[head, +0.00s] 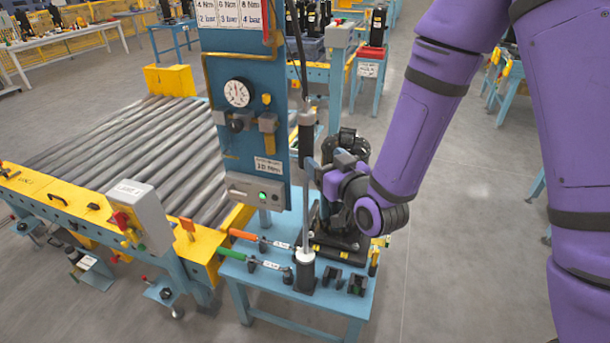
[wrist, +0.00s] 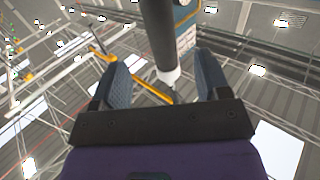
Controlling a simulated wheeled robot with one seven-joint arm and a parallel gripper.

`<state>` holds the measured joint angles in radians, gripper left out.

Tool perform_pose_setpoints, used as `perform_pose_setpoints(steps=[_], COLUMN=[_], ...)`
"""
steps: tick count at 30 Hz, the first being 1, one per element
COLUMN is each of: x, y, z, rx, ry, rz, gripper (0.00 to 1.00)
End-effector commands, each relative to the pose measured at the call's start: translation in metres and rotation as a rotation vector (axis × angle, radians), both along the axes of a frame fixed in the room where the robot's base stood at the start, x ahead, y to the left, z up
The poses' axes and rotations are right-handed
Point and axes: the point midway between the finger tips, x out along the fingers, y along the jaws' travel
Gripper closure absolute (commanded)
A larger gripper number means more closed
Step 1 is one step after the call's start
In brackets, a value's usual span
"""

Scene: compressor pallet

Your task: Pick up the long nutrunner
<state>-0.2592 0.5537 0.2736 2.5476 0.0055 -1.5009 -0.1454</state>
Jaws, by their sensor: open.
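The tall tool that looks like the long nutrunner (head: 307,205) stands upright in front of the blue panel, a thin grey shaft with a dark body above. Its lower end meets a black holder (head: 304,276) on the small blue table. My gripper (head: 313,172) is beside the shaft at mid height, with the arm coming in from the right. In the wrist view my gripper (wrist: 163,62) is open, with a dark cylinder (wrist: 158,35), pale at its end, showing between the fingers. I cannot tell if either finger touches it.
The blue panel (head: 222,130) with a gauge stands close to the left. Orange-handled (head: 245,236) and green-handled (head: 236,256) tools lie on the blue table (head: 345,303). A black machine part stands behind my gripper.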

Motion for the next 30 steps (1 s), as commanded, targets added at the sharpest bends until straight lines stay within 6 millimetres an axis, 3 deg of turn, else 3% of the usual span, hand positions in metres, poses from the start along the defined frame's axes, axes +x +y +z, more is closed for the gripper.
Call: perform_pose_setpoints(steps=[4,12,20,30], x=[0.004,0.038,0.054,0.092], y=[0.005,0.023,0.030,0.049], z=[-0.002,-0.002,-0.001,0.001], rx=[0.011,0.010,0.010,0.009], ry=[-0.011,-0.012,-0.012,-0.012], rz=[0.001,0.001,0.001,0.000], gripper=[0.31,0.31,0.31,0.31])
